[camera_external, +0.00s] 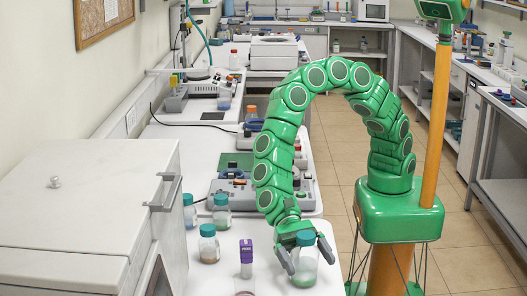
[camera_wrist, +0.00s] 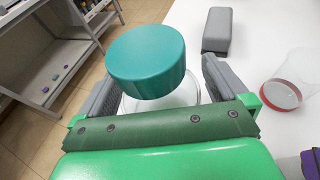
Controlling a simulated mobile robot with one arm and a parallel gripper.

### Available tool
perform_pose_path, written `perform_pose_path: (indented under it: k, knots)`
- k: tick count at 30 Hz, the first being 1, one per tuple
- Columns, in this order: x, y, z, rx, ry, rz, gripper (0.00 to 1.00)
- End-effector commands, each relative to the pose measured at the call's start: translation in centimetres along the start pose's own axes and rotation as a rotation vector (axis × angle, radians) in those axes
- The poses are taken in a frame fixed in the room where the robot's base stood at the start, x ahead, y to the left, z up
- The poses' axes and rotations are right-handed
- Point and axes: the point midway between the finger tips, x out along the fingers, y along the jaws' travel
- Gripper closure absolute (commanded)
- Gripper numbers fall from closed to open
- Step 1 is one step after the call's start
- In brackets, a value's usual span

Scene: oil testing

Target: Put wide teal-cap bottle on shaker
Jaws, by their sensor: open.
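The wide teal-cap bottle (camera_external: 304,264) stands upright on the white bench near its front right edge. It is clear glass, and its teal cap (camera_wrist: 146,58) fills the middle of the wrist view. My gripper (camera_external: 309,266) is open, with one finger on each side of the bottle; the wrist view shows a gap between cap and right finger, and contact on the left cannot be told. The bottle's lower part is hidden by my gripper in the wrist view. A low grey device with dark round parts (camera_external: 232,177), possibly the shaker, sits farther back on the bench.
Several other teal-capped bottles (camera_external: 209,245) stand left of my gripper. A purple-topped item (camera_external: 246,258) stands nearer. The wrist view shows a grey block (camera_wrist: 222,32) and a clear red-rimmed container (camera_wrist: 292,80). A white cabinet (camera_external: 80,215) bounds the left.

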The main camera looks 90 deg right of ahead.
Motion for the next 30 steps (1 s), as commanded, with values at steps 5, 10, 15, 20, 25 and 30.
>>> perform_pose_path:
  k: [5, 10, 15, 20, 25, 30]
  knots:
    - [-1.3, -0.1, 0.2, 0.000, -0.001, -0.003, 0.00]
    - [-3.6, -0.1, 0.2, 0.001, -0.002, -0.003, 0.00]
    - [-6.2, -0.1, 0.1, 0.000, -0.001, -0.003, 0.00]
    - [-8.4, -0.1, 0.1, 0.000, 0.000, -0.003, 0.00]
    - [-10.5, -0.1, 0.1, -0.001, 0.000, -0.004, 0.00]
    - [-11.7, -0.1, 0.2, -0.001, 0.000, -0.002, 0.00]
